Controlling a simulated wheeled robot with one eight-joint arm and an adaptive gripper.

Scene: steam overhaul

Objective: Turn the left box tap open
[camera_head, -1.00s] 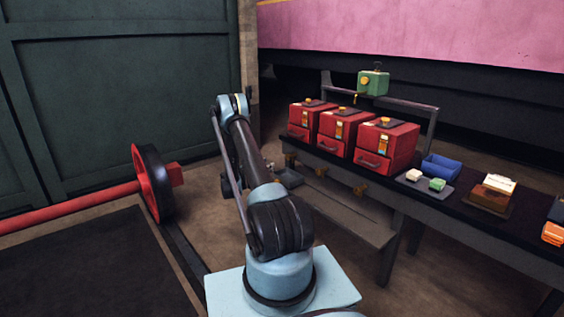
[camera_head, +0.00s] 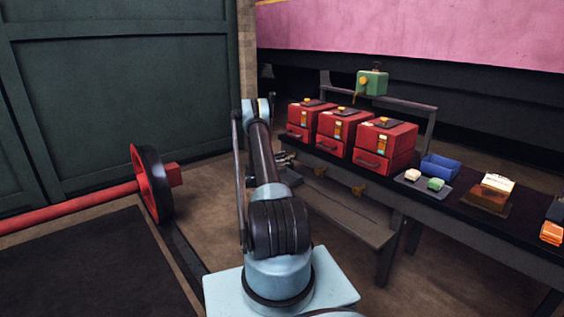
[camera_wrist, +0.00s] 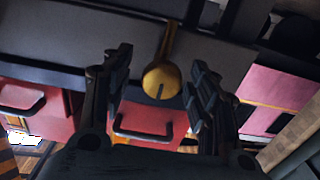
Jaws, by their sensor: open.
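Three red boxes stand in a row on the bench; the left red box (camera_head: 298,134) is nearest my gripper. My gripper (camera_head: 284,158) is at the bench's front edge below that box. In the wrist view my gripper (camera_wrist: 163,98) is open, one finger on each side of a brass tap (camera_wrist: 160,80). The tap has a round body and a narrow part running up in the picture, and no finger visibly touches it. In the head view my gripper hides the left tap; the middle tap (camera_head: 320,171) and right tap (camera_head: 358,190) hang under the bench edge.
A green box (camera_head: 372,83) sits on a rail behind the red boxes. A blue tray (camera_head: 440,167) and small blocks are farther right on the bench (camera_head: 462,209). A low shelf (camera_head: 350,218) lies under the taps. A red axle with a wheel (camera_head: 150,187) is at left.

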